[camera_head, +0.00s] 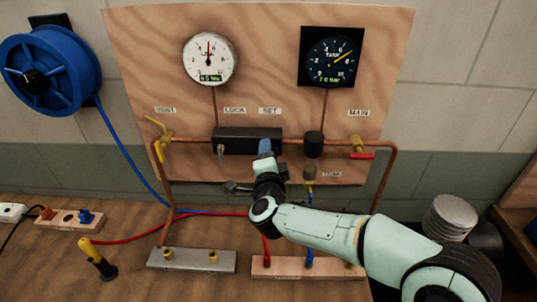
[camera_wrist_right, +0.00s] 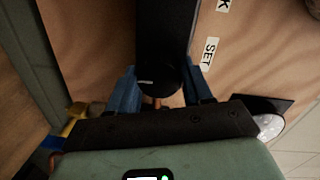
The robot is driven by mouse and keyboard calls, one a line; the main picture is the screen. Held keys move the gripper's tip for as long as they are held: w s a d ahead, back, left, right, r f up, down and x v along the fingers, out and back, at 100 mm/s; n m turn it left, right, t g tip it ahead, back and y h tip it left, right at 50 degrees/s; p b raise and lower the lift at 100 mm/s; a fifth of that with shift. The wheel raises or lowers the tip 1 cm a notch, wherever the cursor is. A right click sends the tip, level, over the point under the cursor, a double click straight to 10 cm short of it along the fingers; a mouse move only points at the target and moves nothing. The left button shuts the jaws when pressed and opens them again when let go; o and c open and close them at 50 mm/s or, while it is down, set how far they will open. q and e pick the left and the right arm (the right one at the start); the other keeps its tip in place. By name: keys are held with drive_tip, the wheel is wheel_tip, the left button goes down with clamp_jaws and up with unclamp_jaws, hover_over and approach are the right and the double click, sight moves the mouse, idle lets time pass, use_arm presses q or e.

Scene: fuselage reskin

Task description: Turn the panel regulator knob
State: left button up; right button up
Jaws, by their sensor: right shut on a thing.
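The black regulator body (camera_head: 240,136) lies across the middle of the wooden panel, under the LOCK and SET labels. In the right wrist view its dark rounded end, the knob (camera_wrist_right: 158,78), carries a short white mark. My right gripper (camera_head: 265,147) is at the right end of the body; in the wrist view its blue fingers (camera_wrist_right: 162,90) stand on either side of the knob, shut on it. The gripper hides most of the knob in the head view. A small key-like lever (camera_head: 221,152) hangs under LOCK. My left gripper is not in view.
A white gauge (camera_head: 209,60) and a dark TANK gauge (camera_head: 332,57) sit above. Copper pipes, a yellow valve (camera_head: 158,140), a black round cap (camera_head: 313,144) and a red-handled MAIN valve (camera_head: 360,155) flank the body.

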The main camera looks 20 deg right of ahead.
drive_tip(key=o, duration=1)
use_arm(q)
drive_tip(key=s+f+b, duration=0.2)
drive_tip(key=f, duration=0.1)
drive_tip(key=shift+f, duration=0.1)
use_arm(e)
drive_tip(key=v, duration=1.3)
drive_tip(key=shift+s+a, duration=0.1)
drive_tip(key=shift+s, duration=0.15)
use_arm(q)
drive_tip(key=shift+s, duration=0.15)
